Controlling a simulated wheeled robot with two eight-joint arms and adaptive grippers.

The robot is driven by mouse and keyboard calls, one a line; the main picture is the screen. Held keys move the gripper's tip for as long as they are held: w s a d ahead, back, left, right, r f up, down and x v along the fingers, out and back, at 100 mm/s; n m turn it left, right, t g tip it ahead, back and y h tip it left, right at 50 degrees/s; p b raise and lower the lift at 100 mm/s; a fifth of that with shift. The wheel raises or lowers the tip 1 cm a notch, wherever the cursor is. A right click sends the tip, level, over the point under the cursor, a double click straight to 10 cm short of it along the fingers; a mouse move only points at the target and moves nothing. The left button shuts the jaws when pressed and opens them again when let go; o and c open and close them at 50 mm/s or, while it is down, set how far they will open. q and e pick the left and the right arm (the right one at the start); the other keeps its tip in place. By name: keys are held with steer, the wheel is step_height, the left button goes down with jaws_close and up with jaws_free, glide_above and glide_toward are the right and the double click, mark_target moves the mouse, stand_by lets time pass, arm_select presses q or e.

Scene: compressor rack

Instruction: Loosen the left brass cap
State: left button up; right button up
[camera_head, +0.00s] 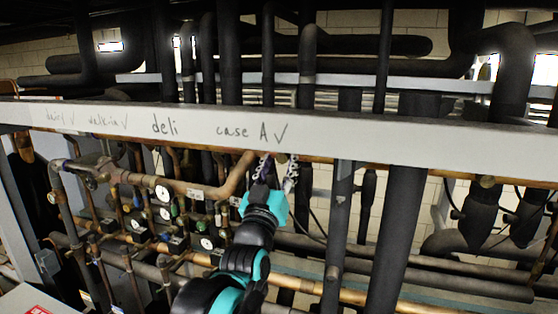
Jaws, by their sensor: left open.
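A small brass cap (281,158) shows just under the lower edge of the white beam, partly hidden by my fingers. My left gripper (275,172) reaches up to it from below, with its fingers apart on either side. I cannot tell whether the fingers touch the cap. A second brass cap (487,181) sits under the beam farther right. My right gripper is not in view.
The white beam (400,140) with handwriting crosses the view just above my gripper. A bent copper pipe (235,182) is close on the left, with gauges and valves (162,193) beyond. Dark insulated pipes (400,220) stand to the right.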

arm_select(q)
steer(key=shift+d+r, duration=0.15)
steer(key=shift+d, duration=0.15)
steer(key=shift+w+a, duration=0.1)
jaws_close()
steer(key=shift+n, duration=0.3)
steer(key=shift+n+y, duration=1.2)
steer(key=shift+n, duration=0.8)
jaws_free()
